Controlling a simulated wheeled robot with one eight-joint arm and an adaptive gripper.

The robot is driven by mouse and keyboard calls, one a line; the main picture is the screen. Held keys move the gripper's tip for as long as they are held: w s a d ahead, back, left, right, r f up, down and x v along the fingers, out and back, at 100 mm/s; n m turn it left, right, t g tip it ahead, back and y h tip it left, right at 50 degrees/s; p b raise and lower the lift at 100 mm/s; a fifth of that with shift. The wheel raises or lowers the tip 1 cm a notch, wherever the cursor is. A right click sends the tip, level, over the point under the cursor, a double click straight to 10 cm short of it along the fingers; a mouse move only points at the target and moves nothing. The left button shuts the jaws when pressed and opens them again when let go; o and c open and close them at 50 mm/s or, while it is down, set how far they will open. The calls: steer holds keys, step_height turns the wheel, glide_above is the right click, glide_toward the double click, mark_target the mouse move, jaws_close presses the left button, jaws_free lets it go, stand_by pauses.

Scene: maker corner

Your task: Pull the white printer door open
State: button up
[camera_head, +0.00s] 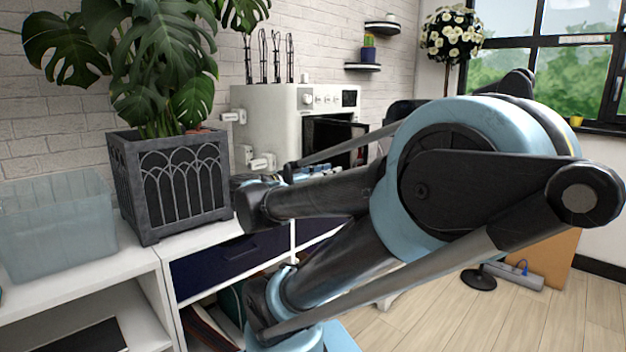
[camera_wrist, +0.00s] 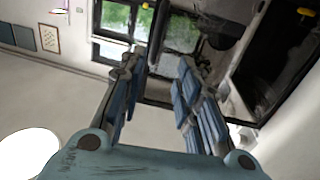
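The white printer (camera_head: 270,118) stands on the white cabinet in the head view, with knobs and a small display on its upper front. Its front has a dark opening, and a dark panel with a pale edge (camera_head: 345,132) shows there, seemingly swung outward; my arm covers its lower part. My gripper (camera_head: 315,170) is low in front of the printer, largely hidden by my arm. In the wrist view my gripper (camera_wrist: 160,66) is open, its blue-padded fingers apart. A dark framed structure, perhaps the printer door, lies behind and right of the fingers; contact cannot be told.
A plant in a dark planter (camera_head: 175,185) stands left of the printer, close to my arm. A translucent bin (camera_head: 55,225) is farther left. Small shelves (camera_head: 382,28) hang on the wall behind. Open wooden floor (camera_head: 430,320) lies at the lower right.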

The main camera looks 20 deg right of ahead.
steer(key=shift+s+a, duration=0.15)
steer(key=shift+a, duration=0.9)
steer(key=shift+s+a, duration=0.15)
steer(key=shift+a, duration=0.85)
